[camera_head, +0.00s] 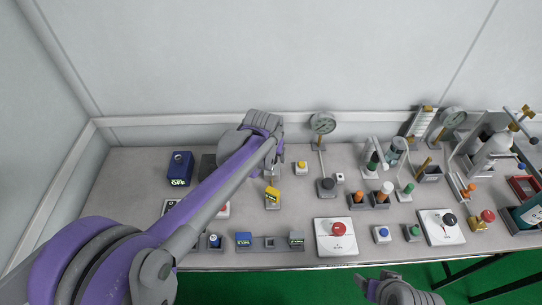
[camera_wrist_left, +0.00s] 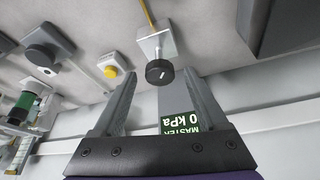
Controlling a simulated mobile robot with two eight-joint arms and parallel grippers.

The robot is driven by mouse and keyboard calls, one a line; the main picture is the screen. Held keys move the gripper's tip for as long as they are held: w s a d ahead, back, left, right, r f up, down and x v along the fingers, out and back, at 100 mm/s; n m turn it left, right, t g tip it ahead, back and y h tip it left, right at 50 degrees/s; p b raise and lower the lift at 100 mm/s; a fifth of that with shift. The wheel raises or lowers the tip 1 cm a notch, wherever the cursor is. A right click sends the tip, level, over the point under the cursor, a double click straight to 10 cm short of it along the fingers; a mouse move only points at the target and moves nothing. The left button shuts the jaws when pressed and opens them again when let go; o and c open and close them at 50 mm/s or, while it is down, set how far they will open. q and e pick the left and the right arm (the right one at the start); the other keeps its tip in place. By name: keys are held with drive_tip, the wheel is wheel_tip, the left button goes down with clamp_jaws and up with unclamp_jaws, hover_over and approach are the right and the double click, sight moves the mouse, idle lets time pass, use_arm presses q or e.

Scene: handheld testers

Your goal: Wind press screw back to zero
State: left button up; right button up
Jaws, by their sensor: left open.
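A round black knob (camera_wrist_left: 159,74) with a white mark on its face, apparently the press screw, sits on a small grey metal block (camera_wrist_left: 155,44) in the left wrist view. My left gripper (camera_wrist_left: 160,82) is open. Its two fingertips lie on either side of the knob in the picture, with visible gaps. A dark green display (camera_wrist_left: 183,122) reads "MASTER 0 kPa", upside down, behind the fingers. In the head view my left gripper (camera_head: 272,170) points down at the back of the bench, and my arm hides much of that area. My right gripper (camera_head: 371,287) is at the bottom edge, off the bench.
A blue "OFF" box (camera_head: 179,168) is at left. The bench's right half is crowded with fittings.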

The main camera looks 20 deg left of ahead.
use_arm(q)
clamp_jaws()
idle(0.3)
drive_tip(key=n, duration=0.1)
drive_tip(key=n+y, duration=0.1)
drive_tip(key=n, duration=0.1)
drive_tip(key=shift+d+n+p, duration=0.2)
drive_tip(key=shift+n+p, duration=0.1)
drive_tip(key=shift+p, duration=0.05)
drive_tip(key=shift+d+n+g+y+p, duration=0.15)
drive_tip(key=shift+n+y, duration=0.3)
drive_tip(key=shift+n, duration=0.5)
drive_tip(key=shift+a+n+g+y+p, duration=0.1)
drive_tip(key=shift+n+g+y+p, duration=0.25)
drive_tip(key=shift+n, duration=0.6)
drive_tip(key=shift+n, duration=0.3)
